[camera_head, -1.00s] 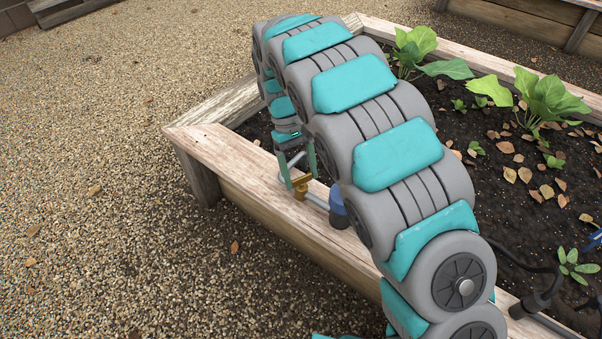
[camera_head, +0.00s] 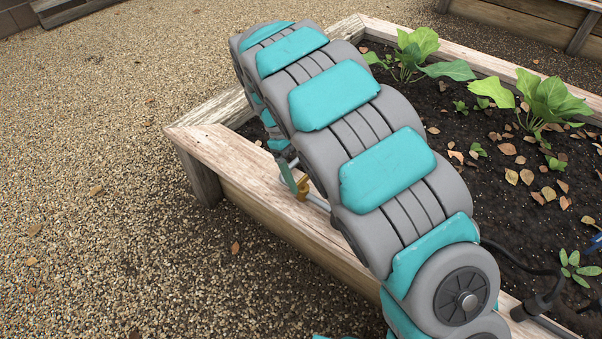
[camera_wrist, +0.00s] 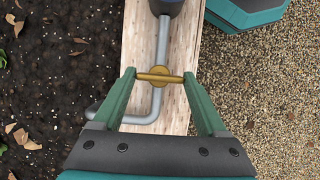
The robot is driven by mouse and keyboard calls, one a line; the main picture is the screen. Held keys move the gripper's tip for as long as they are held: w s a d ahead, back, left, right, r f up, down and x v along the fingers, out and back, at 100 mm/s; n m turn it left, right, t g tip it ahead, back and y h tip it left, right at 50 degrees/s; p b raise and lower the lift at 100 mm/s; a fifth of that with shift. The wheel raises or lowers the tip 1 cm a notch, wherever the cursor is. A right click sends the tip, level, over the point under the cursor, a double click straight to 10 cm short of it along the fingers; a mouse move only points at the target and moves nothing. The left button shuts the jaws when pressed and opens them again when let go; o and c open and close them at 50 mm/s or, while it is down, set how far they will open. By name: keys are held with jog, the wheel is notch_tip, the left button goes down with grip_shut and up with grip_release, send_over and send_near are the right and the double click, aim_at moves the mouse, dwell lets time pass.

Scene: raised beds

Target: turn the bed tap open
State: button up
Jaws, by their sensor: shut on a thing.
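The bed tap has a brass handle (camera_wrist: 160,77) on a grey pipe (camera_wrist: 163,48) that runs along the wooden rim of the raised bed. In the wrist view my gripper (camera_wrist: 160,76) has a green finger at each end of the handle, shut on it. The handle lies crosswise between the fingertips, across the line of the pipe. In the head view the brass handle (camera_head: 303,187) shows just beside a finger of my gripper (camera_head: 291,178); my arm hides much of the tap and pipe.
The bed's wooden rim (camera_head: 240,165) runs under the tap. Dark soil with leafy plants (camera_head: 550,98) and dry leaves lies on the right. A black hose (camera_head: 520,262) lies at the bed's right. Open gravel (camera_head: 90,220) is on the left.

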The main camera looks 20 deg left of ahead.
jog(key=o, duration=1.3)
jog(key=v, duration=0.7)
jog(key=shift+a+r, duration=0.2)
jog(key=shift+r, duration=0.15)
